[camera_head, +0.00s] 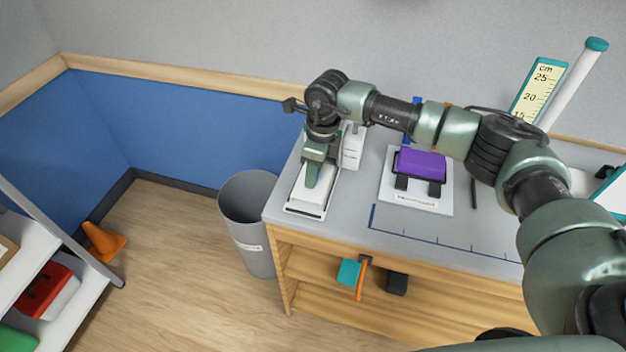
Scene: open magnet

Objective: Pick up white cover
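A white block-shaped piece (308,203), which may be the white cover, lies at the left end of the grey table. A white upright piece (353,148) stands just behind it to the right. My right arm reaches in from the right, and its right gripper (313,181) points down over the white block. The fingertips overlap the block in this view, so I cannot tell whether they touch it or are open or shut. The arm hides part of the white pieces. My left gripper is not in view.
A purple object (420,163) sits on a white board (428,200) to the right. A ruler column (540,92) stands at the back right. A grey bin (250,215) is left of the table (345,215). An orange cone (103,242) and white shelf are at left.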

